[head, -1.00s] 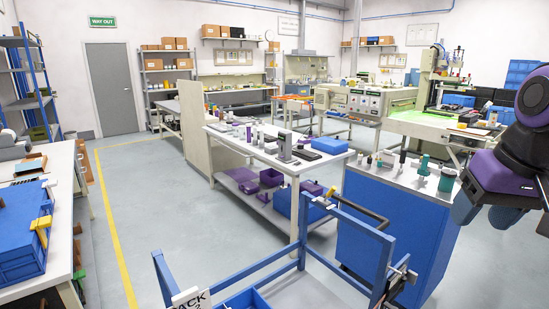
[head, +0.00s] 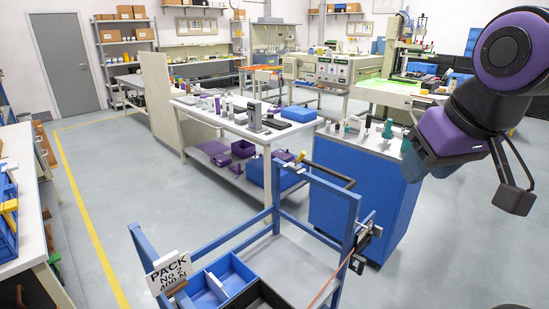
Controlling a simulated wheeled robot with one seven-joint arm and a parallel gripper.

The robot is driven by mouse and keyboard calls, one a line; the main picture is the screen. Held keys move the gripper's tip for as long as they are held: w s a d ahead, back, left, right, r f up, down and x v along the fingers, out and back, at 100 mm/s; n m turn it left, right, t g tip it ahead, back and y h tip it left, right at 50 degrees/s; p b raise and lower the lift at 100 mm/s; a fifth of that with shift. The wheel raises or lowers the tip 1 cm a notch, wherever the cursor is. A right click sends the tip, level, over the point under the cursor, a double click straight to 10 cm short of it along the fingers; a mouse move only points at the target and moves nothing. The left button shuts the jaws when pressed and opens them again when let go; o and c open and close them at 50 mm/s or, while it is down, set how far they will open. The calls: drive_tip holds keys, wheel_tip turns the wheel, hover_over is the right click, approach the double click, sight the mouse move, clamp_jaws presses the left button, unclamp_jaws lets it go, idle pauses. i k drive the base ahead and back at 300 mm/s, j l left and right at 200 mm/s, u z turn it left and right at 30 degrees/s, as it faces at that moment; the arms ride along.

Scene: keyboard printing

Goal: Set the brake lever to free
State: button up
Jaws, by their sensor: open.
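A blue-framed trolley (head: 349,222) stands low in the middle of the head view, with a black push handle (head: 333,174). Metal and dark fittings (head: 364,240) sit on its right post; a brake lever may be among them, but I cannot make it out or read its setting. A small yellow piece (head: 300,157) shows by the far end of the top rail. My gripper (head: 428,172) hangs at the right below the purple wrist, open and apart from the trolley. No held object shows.
A white workbench (head: 226,120) stands farther back. Grey floor is clear at left and lower right.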

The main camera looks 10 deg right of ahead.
sight(303, 153)
drive_tip(key=i+l+u, duration=0.1)
drive_tip(key=l+u, duration=0.25)
drive_tip(key=i+l+u, duration=0.1)
drive_tip(key=u, duration=0.25)
drive_tip(key=l+u, duration=0.6)
drive_tip(key=l, duration=1)
drive_tip(key=l+u, duration=0.25)
drive_tip(key=l, duration=1.05)
drive_tip(key=k+l, duration=0.15)
drive_tip(key=l, duration=0.2)
drive_tip(key=k+l, duration=0.1)
drive_tip(key=l, duration=0.3)
drive_tip(key=k+l, duration=0.15)
drive_tip(key=l, duration=0.2)
drive_tip(key=k, duration=0.45)
drive_tip(key=i+j, duration=0.15)
drive_tip(key=i, duration=0.25)
drive_tip(key=i+j+z, duration=0.15)
drive_tip(key=i, duration=0.25)
